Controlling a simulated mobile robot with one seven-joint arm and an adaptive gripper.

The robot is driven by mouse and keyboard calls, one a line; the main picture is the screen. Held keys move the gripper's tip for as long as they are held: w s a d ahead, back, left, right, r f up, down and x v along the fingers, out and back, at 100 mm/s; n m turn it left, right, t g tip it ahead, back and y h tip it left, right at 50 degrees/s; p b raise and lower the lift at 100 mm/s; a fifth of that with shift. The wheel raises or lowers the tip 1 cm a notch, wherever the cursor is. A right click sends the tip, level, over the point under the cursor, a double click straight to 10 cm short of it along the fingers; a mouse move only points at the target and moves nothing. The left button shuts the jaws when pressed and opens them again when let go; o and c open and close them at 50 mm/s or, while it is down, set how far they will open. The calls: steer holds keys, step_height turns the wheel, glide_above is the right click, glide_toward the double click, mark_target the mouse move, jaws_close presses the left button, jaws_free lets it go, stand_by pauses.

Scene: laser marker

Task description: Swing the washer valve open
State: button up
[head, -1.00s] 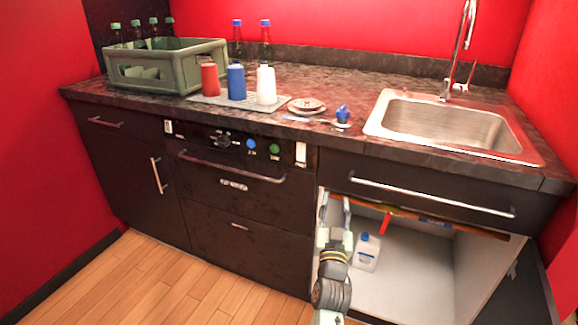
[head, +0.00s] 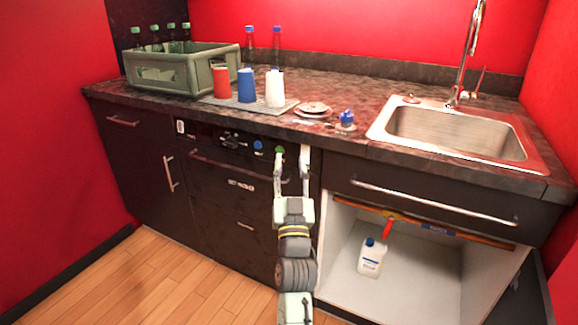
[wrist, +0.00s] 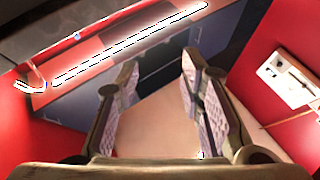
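A red lever handle (head: 387,228), which looks like the washer valve, hangs from the copper-coloured pipe (head: 405,216) inside the open cabinet under the sink. It points down and slightly left. My gripper (head: 291,160) is in front of the dark appliance, left of the cabinet opening and higher than the lever. Its fingers point up and stand apart with nothing visible between them. The wrist view also shows my gripper (wrist: 160,105) with both padded fingers spread and empty. I cannot make out the lever in the wrist view.
A white bottle with a blue cap (head: 371,258) stands in the cabinet (head: 410,275), below and left of the lever. A drawer handle (head: 430,203) runs above the opening. A crate (head: 165,72), cups and a sink (head: 455,132) are on the counter.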

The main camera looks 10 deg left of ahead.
steer(key=shift+s+a+r+y, duration=0.65)
steer(key=shift+r+y, duration=0.05)
steer(key=shift+r, duration=0.2)
